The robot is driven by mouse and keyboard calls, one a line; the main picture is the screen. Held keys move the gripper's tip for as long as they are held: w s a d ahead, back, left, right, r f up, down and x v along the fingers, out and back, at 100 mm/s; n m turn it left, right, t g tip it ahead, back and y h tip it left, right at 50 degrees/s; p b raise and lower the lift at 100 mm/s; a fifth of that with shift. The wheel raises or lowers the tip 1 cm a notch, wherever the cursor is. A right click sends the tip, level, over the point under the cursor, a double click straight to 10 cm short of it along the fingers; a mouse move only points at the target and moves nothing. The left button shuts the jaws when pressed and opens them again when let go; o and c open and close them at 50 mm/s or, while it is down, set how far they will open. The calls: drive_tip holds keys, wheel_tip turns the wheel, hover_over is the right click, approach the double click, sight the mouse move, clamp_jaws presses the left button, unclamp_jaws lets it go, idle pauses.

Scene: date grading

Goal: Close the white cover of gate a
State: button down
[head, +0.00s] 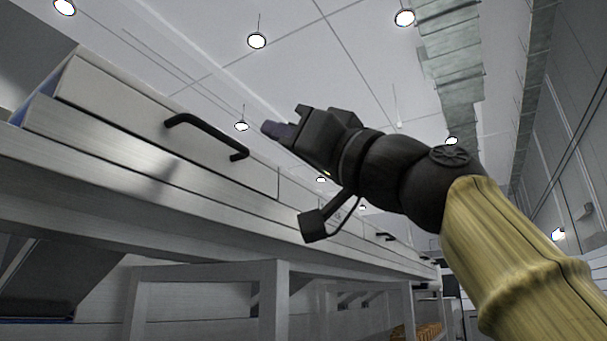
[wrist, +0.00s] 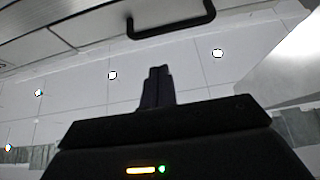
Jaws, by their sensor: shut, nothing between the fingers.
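A white cover (head: 115,98) with a black bar handle (head: 211,132) is on the long machine at the left of the head view. I see no label naming its gate, and I cannot tell how far it stands open. My gripper (head: 272,130) is shut and empty, to the right of the handle and apart from it in the picture. In the wrist view the closed fingertips (wrist: 158,72) point up toward the handle (wrist: 172,29) and the pale cover (wrist: 90,22), with a gap between.
The machine's pale ledge (head: 130,185) runs below the cover and away to the right. Another dark handle (head: 386,237) shows farther along. White frame legs (head: 272,300) stand below. An orange-brown heap (head: 428,332) is low in the distance. The space above my gripper looks clear.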

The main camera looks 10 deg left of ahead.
drive_tip(key=shift+s+d+f+b, duration=0.2)
drive_tip(key=shift+d+f+b, duration=0.3)
drive_tip(key=shift+f, duration=0.2)
drive_tip(key=shift+s+d+f+b, duration=0.25)
drive_tip(key=shift+d+f+b, duration=0.25)
drive_tip(key=shift+f, duration=0.15)
drive_tip(key=shift+s+d+f+b, duration=0.2)
drive_tip(key=shift+d+f+b, duration=0.3)
drive_tip(key=shift+f, duration=0.2)
